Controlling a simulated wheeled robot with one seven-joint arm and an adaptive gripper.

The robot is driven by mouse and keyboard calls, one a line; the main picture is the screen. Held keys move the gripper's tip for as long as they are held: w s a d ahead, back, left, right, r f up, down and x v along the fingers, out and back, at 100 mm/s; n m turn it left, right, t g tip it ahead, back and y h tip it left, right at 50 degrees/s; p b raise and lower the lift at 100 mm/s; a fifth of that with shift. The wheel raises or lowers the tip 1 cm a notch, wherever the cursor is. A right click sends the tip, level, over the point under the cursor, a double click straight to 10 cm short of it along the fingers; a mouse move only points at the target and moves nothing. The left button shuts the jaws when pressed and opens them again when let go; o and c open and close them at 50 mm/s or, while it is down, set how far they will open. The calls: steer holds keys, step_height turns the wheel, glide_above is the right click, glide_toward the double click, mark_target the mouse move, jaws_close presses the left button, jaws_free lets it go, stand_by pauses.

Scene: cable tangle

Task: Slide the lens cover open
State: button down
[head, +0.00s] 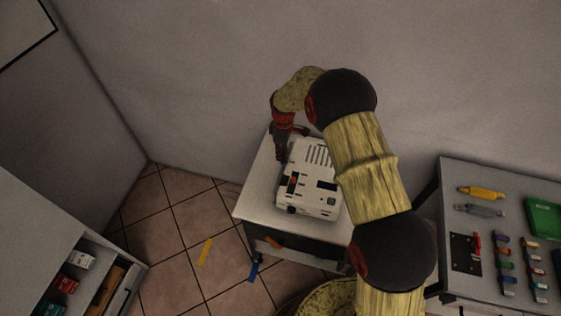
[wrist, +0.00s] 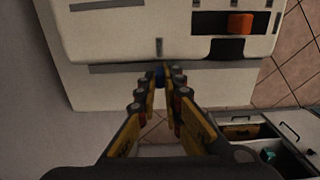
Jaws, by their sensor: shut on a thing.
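A white projector-like device (head: 313,170) sits on a small table; its body fills the top of the wrist view (wrist: 170,45). My gripper (head: 283,157) is at the device's back left edge, pointing down. An orange slider (wrist: 241,22) sits in a dark slot on the device, apart from my gripper.
The small table (head: 258,192) has a narrow bare strip left of the device. A shelf unit (head: 50,240) stands at lower left. A workbench (head: 480,285) with coloured parts stands at right. Yellow (head: 205,251) and blue (head: 253,271) strips are near the table's front.

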steer(key=shift+w+r, duration=0.1)
steer(key=shift+w, duration=0.1)
steer(key=c, duration=1.9)
jaws_free()
step_height(320, 180, up, 12)
steer(key=shift+f, duration=0.1)
